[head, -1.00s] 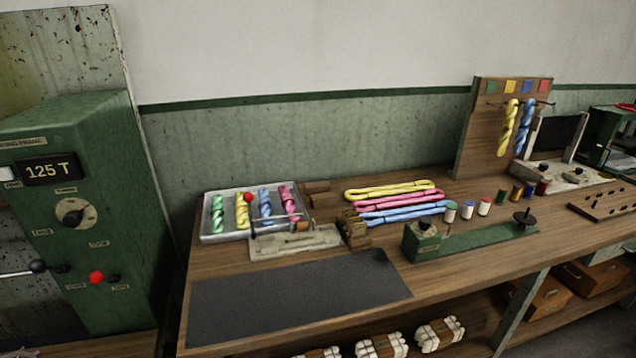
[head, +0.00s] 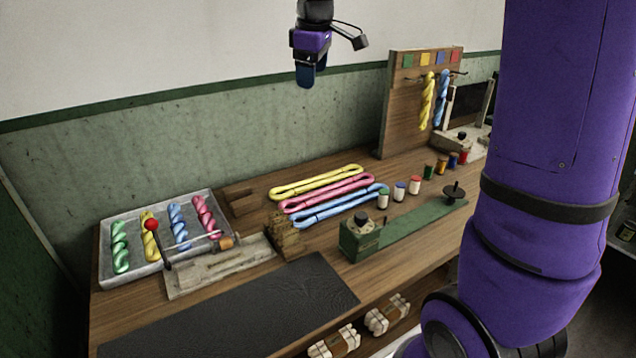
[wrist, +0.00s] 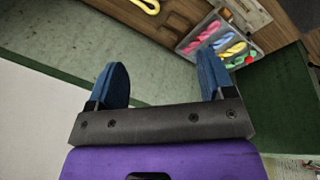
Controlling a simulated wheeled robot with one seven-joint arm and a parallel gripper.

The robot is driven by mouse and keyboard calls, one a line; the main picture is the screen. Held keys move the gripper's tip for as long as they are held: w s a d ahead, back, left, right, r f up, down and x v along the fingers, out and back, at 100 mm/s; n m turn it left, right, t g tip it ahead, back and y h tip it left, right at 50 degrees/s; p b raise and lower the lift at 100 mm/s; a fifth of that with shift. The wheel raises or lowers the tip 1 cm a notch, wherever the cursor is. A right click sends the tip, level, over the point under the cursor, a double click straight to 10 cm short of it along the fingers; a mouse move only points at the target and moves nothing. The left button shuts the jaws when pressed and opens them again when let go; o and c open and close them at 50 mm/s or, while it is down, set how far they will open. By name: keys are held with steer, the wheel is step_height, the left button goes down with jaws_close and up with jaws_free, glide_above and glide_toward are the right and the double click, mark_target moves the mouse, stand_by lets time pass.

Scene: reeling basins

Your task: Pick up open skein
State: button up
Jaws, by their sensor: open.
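Three open skeins lie side by side on the bench in the head view: a yellow one (head: 316,182) at the back, a pink one (head: 327,192) in the middle and a blue one (head: 339,207) in front. Each is a long flattened loop. My gripper (head: 308,76) is open and empty, high above and behind the skeins against the wall in the picture, apart from them. In the wrist view my open gripper (wrist: 163,70) has its blue fingers spread with nothing between. Part of a yellow loop (wrist: 147,5) shows at that view's top edge.
A grey tray (head: 107,262) with several twisted skeins stands left, also in the wrist view (wrist: 186,46). A green winder (head: 420,225) and small spools (head: 399,190) stand right. A pegboard stand (head: 392,110) holds hanging skeins. A dark mat (head: 230,318) lies bare in front.

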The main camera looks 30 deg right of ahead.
steer(key=w+d+f+n, duration=0.35)
steer(key=w+f, duration=0.25)
steer(key=w, duration=0.4)
steer(key=n+g+y, duration=0.1)
steer(key=n+g, duration=0.2)
steer(key=n, duration=0.3)
glide_above(319, 176)
step_height(319, 176, down, 31)
step_height(319, 176, down, 10)
steer(key=shift+s+f, duration=0.1)
steer(key=shift+f, duration=0.15)
steer(key=c, duration=0.7)
